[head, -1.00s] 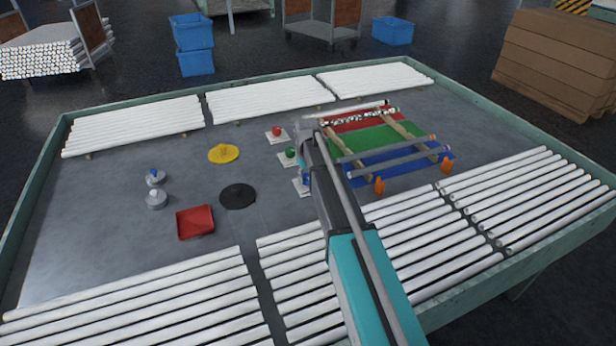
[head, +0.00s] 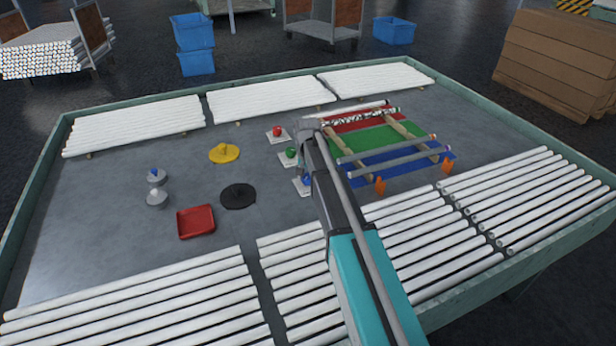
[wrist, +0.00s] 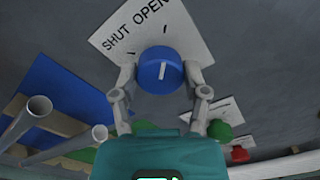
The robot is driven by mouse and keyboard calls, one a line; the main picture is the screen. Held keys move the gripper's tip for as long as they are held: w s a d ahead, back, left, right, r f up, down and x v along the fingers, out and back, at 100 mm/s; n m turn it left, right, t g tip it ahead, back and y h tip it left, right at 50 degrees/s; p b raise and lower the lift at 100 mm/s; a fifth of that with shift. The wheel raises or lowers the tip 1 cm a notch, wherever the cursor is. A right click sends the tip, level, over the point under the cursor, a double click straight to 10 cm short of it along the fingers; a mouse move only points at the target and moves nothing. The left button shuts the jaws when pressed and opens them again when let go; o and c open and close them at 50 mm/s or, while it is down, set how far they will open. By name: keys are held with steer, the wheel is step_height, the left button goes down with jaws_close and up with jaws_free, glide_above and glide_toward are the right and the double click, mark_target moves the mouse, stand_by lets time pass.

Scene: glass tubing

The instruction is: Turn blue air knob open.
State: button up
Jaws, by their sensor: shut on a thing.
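The blue air knob (wrist: 160,70) is in the upper middle of the wrist view, on a white plate (wrist: 188,42) printed SHUT and OPEN. The knob's white line runs nearly straight up in the picture, roughly toward the tick by OPEN. My gripper (wrist: 160,80) has one finger on each side of the knob and is shut on it. In the head view the blue knob (head: 307,181) shows only in part beside my arm, and the gripper is mostly hidden there.
Green (head: 290,153) and red (head: 277,132) knobs stand on plates behind the blue one. To the right, glass tubes (head: 385,155) lie on wooden rails over coloured mats. A black disc (head: 238,196) and red tray (head: 196,222) lie left, with bare table around them.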

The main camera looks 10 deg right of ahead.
stand_by(0.4)
steer(key=o, duration=1.1)
steer(key=shift+o, duration=0.2)
